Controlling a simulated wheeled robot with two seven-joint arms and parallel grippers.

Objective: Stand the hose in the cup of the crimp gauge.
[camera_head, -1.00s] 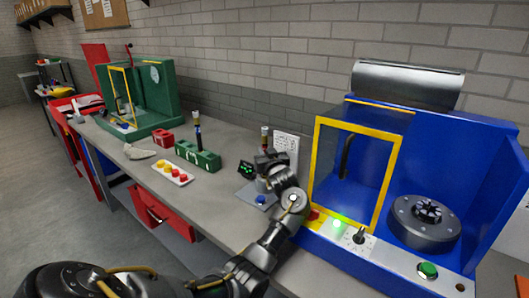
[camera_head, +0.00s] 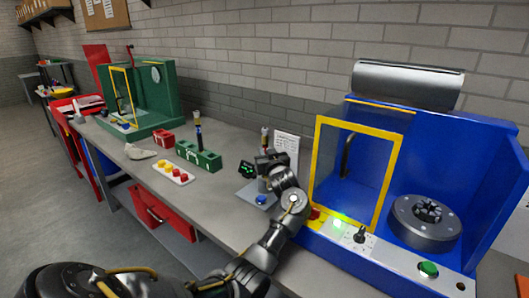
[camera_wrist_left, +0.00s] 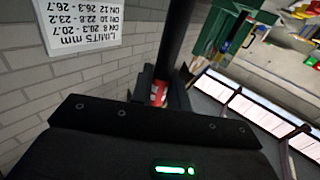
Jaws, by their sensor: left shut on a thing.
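My left gripper (camera_head: 268,160) is shut on a dark upright hose (camera_head: 265,140), whose top end shows above the fingers. In the left wrist view the hose (camera_wrist_left: 176,40) runs between the fingers, with a red band (camera_wrist_left: 158,93) low on it. The crimp gauge (camera_head: 247,168), with a green-lit display, stands right by the gripper. Its grey base (camera_head: 247,194) carries a blue button (camera_head: 261,200). The gripper and arm hide the cup and the hose's lower end, so I cannot tell whether they touch. My right gripper is not in view.
A green block (camera_head: 207,160) with another upright hose (camera_head: 198,130) stands left of the gauge, near a white tray (camera_head: 170,173) of red and yellow caps. A blue crimping machine (camera_head: 485,160) with a yellow-framed guard stands close on the right. A limits sheet (camera_head: 287,146) is behind.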

